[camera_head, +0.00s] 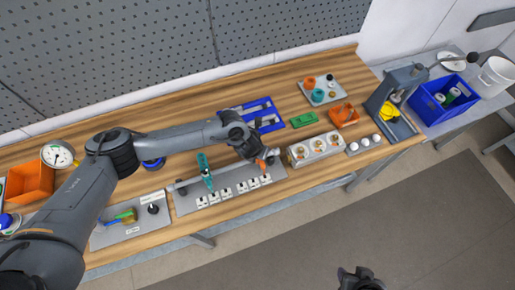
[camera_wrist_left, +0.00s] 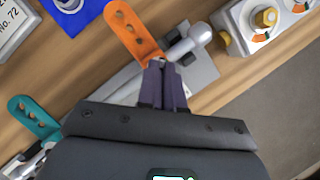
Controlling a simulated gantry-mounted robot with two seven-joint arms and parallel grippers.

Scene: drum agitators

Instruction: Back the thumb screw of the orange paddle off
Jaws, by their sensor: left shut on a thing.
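The orange paddle (camera_wrist_left: 133,33) with its row of holes sits on a grey shaft (camera_wrist_left: 200,33) in the left wrist view. It shows only in part in the head view (camera_head: 262,164), beside my left gripper. My left gripper (camera_wrist_left: 161,64) is shut at the paddle's hub end, its fingers together on the small thumb screw, which they mostly hide. A teal paddle (camera_head: 205,172) stands further left on the same shaft; it also shows in the left wrist view (camera_wrist_left: 35,118). My right gripper (camera_head: 359,279) is at the head view's bottom edge, away from the bench, jaws unclear.
A grey plate (camera_head: 187,205) with several labelled switches lies below the shaft. A grey box with round knobs (camera_head: 318,150) stands right of the orange paddle. A blue tray (camera_head: 275,126) lies behind, near a green block (camera_head: 304,119) and an orange holder (camera_head: 344,115).

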